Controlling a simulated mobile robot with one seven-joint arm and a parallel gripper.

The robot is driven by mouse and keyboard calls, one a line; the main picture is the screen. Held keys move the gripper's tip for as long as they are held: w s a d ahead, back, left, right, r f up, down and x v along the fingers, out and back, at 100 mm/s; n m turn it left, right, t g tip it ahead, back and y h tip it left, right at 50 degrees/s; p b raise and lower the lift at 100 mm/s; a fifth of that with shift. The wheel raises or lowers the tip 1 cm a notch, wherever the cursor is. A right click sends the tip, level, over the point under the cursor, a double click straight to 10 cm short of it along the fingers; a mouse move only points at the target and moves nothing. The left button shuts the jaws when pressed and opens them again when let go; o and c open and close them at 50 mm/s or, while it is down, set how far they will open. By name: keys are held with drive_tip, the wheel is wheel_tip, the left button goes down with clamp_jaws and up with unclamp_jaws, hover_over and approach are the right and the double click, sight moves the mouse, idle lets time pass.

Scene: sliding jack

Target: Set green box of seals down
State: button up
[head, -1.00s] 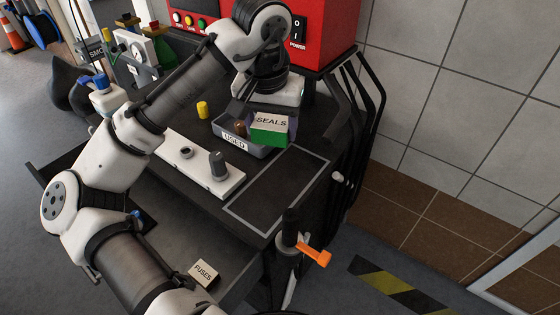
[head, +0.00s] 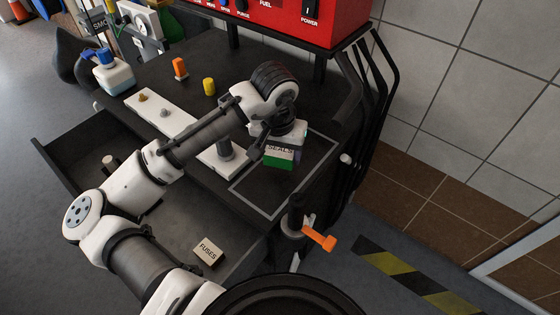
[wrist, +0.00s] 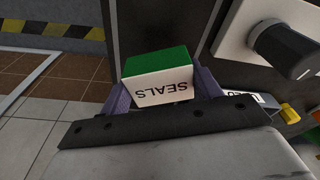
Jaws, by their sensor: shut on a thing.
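The green box of seals (head: 278,159), with a white face lettered SEALS, is in my gripper (head: 280,152), over the far part of the white-outlined rectangle (head: 243,203) on the dark cart top. In the wrist view, the box (wrist: 157,63) sits between the two purple fingers of my gripper (wrist: 160,88), which are shut on it. I cannot tell whether the box touches the surface or hangs just above it. My wrist hides part of the box and outline in the head view.
A white plate with a dark knob (head: 226,150) lies left of the outline. The grey USED tray (wrist: 243,97) shows partly in the wrist view. Orange (head: 180,68) and yellow (head: 209,87) pieces stand behind. The open drawer holds a FUSES box (head: 208,250). An orange-handled clamp (head: 318,238) is at the front edge.

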sight(280, 163)
drive_tip(key=shift+f, duration=2.1)
drive_tip(key=shift+f, duration=0.2)
drive_tip(key=o, duration=1)
drive_tip(key=shift+r, duration=0.15)
drive_tip(key=r, duration=0.4)
drive_tip(key=s+r, duration=0.1)
drive_tip(key=r, duration=0.7)
drive_tip(key=shift+s+a, duration=0.25)
drive_tip(key=shift+s, duration=0.15)
